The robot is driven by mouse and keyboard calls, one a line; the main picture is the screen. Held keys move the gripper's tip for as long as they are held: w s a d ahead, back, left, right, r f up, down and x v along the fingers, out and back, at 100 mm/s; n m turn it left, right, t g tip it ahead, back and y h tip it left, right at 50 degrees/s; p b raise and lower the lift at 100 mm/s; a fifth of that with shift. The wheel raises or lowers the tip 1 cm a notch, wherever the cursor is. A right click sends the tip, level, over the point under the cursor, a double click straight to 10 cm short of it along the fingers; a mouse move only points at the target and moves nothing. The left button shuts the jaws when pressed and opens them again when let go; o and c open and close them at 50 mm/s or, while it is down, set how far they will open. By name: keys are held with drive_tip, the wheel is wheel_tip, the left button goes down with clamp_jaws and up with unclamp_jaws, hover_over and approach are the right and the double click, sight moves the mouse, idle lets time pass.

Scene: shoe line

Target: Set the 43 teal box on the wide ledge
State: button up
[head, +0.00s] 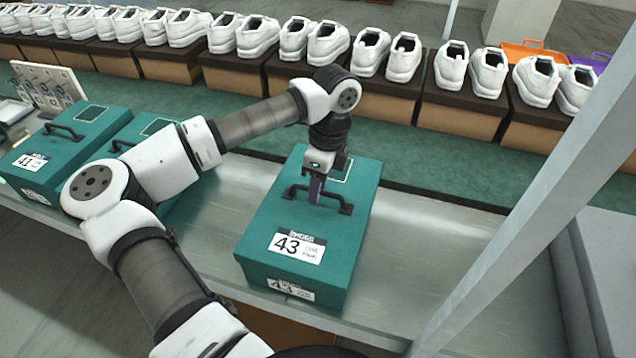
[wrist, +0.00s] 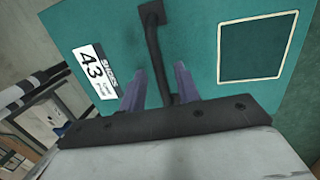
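The teal 43 box (head: 310,225) stands upright on a grey metal ledge (head: 445,265), its label facing the front. It has a dark carry handle (head: 340,207) on its lid. The box also fills much of the wrist view (wrist: 205,30), with the 43 label at upper left and the handle (wrist: 155,45) in the middle. My gripper (head: 314,190) is down at the handle. In the wrist view its two purple fingers (wrist: 160,72) stand apart on either side of the handle bar, with gaps showing on both sides.
A teal 41 box (head: 60,150) and another teal box (head: 150,130) stand to the left. Behind runs a green strip (head: 400,160) and a row of white shoes (head: 330,42) on brown boxes. A pale post (head: 530,210) rises at the right. The ledge right of the 43 box is bare.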

wheel_tip(320, 180, up, 12)
drive_tip(key=w+d+b, duration=0.1)
drive_tip(key=b, duration=0.2)
drive_tip(key=shift+w+d, duration=0.15)
drive_tip(key=shift+d, duration=0.2)
